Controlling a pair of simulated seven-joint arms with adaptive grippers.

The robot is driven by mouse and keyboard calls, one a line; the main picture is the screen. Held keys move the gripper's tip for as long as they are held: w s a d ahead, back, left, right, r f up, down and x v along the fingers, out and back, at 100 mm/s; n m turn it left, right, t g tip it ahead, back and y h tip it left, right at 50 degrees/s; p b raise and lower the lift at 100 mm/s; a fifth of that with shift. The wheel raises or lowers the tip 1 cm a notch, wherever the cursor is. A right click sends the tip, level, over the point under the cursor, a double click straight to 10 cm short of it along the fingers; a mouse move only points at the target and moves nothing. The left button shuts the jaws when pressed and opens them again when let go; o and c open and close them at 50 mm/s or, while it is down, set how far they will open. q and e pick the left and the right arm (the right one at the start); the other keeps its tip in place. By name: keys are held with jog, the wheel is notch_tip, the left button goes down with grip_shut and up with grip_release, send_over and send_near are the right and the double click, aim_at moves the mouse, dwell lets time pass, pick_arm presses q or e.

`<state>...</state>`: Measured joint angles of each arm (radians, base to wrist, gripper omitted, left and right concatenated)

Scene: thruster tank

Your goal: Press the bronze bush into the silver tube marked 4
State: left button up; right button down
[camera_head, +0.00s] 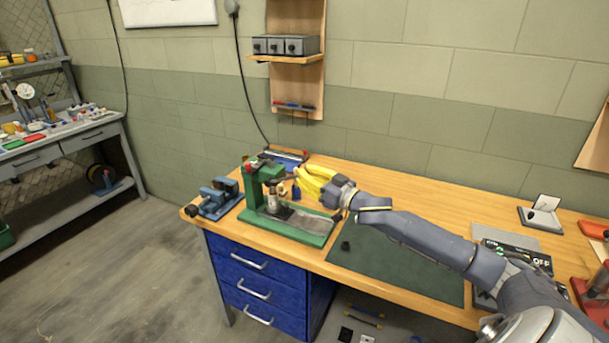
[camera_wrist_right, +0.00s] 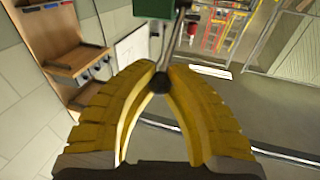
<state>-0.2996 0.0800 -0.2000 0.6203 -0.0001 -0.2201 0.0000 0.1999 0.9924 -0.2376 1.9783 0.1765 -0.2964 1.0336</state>
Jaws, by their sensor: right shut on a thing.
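My right gripper (camera_head: 299,177) is the yellow-fingered one, beside the green arbor press (camera_head: 252,188) on the bench. In the right wrist view its fingertips (camera_wrist_right: 160,76) are closed around the dark ball knob (camera_wrist_right: 161,84) of the press lever (camera_wrist_right: 174,45). The green press head (camera_wrist_right: 160,14) shows at the top of that view. In the head view a small silver cylindrical part (camera_head: 272,204), perhaps the tube or the ram's end, stands under the press head. The bronze bush and any mark 4 cannot be made out. My left gripper is not in view.
A blue vise (camera_head: 214,199) stands left of the press, near the bench's left end. A small blue bottle (camera_head: 297,193) is behind the press base. A dark green mat (camera_head: 400,270) lies right of it, with a small black object (camera_head: 345,245) on it.

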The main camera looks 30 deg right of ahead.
jog(key=c, duration=1.2)
grip_release()
jog(key=shift+s+f, duration=0.1)
jog(key=shift+f, duration=0.1)
jog(key=shift+v, duration=6)
